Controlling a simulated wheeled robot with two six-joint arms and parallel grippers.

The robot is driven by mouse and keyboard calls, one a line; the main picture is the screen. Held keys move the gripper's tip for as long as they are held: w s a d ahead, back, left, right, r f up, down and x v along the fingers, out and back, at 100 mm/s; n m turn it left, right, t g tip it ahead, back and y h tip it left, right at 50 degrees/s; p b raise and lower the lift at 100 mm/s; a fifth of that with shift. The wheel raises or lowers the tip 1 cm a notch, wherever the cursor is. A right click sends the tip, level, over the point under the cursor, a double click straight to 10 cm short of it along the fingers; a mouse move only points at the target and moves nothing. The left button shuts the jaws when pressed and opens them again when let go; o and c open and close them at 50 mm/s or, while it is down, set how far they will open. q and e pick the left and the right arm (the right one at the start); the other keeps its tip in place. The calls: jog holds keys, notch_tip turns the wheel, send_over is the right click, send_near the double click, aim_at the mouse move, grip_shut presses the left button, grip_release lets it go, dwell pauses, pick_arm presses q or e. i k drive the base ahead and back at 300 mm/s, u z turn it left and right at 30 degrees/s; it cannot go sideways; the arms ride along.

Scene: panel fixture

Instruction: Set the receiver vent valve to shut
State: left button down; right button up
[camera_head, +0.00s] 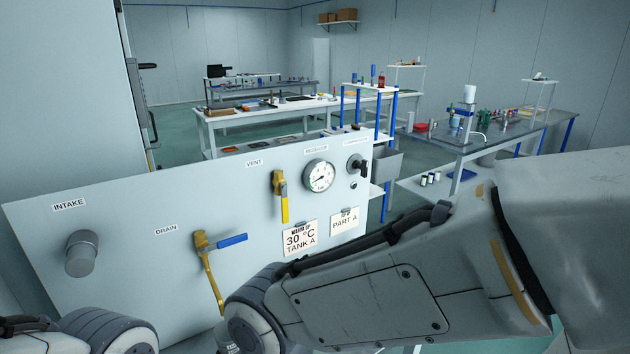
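The vent valve (279,182) is on the grey panel (130,270), just right of the VENT label (254,162). Its yellow lever (285,208) hangs straight down. Right of it is a round gauge (318,176) under a label that seems to read RECEIVER. My arms show along the bottom, but neither gripper is in view. The right arm's links cover the panel's lower right.
The panel also carries a grey INTAKE knob (81,253), a dark knob (356,163) at the upper right, and tags reading 30 °C TANK A (300,238) and PART A (344,221). Workbenches (250,118) stand behind. The space before the vent lever looks clear.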

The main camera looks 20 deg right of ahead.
aim_at(285, 200)
jog(key=k, duration=0.5)
jog(key=z, duration=1.05)
jog(key=i, duration=0.8)
jog(key=u, duration=1.35)
